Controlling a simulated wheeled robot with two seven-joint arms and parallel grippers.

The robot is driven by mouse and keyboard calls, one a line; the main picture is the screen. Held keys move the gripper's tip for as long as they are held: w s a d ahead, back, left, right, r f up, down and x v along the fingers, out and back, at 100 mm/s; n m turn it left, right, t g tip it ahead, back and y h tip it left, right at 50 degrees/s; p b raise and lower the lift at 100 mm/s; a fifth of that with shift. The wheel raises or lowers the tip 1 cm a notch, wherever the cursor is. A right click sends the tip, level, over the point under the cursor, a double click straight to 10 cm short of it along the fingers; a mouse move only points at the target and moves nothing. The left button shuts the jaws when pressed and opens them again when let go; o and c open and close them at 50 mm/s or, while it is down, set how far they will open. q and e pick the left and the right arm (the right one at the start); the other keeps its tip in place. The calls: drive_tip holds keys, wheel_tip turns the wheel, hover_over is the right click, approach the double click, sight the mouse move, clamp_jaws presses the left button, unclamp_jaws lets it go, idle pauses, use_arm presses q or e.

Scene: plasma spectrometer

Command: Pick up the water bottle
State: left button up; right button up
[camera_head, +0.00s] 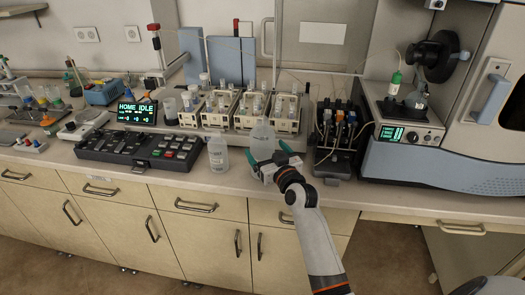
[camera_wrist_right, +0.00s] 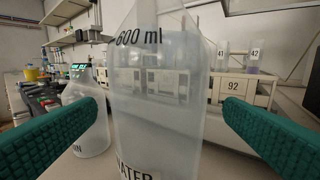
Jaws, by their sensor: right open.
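The water bottle (camera_head: 262,141) is a clear, translucent bottle standing upright on the bench in front of the sample racks. In the right wrist view the water bottle (camera_wrist_right: 158,100) fills the middle, with "600 ml" and part of the word "WATER" on it. My right gripper (camera_head: 268,163) is at the bottle, coming from the front. Its green fingers are open, one on each side of the bottle, with gaps visible in the wrist view (camera_wrist_right: 160,130). My left gripper is in neither view.
A second labelled bottle (camera_head: 218,153) stands just left of the water bottle. A black control panel (camera_head: 138,150) lies farther left. Racks with numbered vials (camera_head: 240,112) stand behind. A dark unit with several tubes (camera_head: 335,140) is to the right, before the spectrometer (camera_head: 430,160).

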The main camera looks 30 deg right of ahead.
drive_tip(key=w, duration=0.3)
drive_tip(key=shift+w, duration=0.25)
drive_tip(key=c, duration=1.4)
drive_tip(key=shift+d+r, duration=0.1)
drive_tip(key=shift+c, duration=0.6)
wheel_tip(320, 180, up, 10)
drive_tip(key=shift+r, duration=0.1)
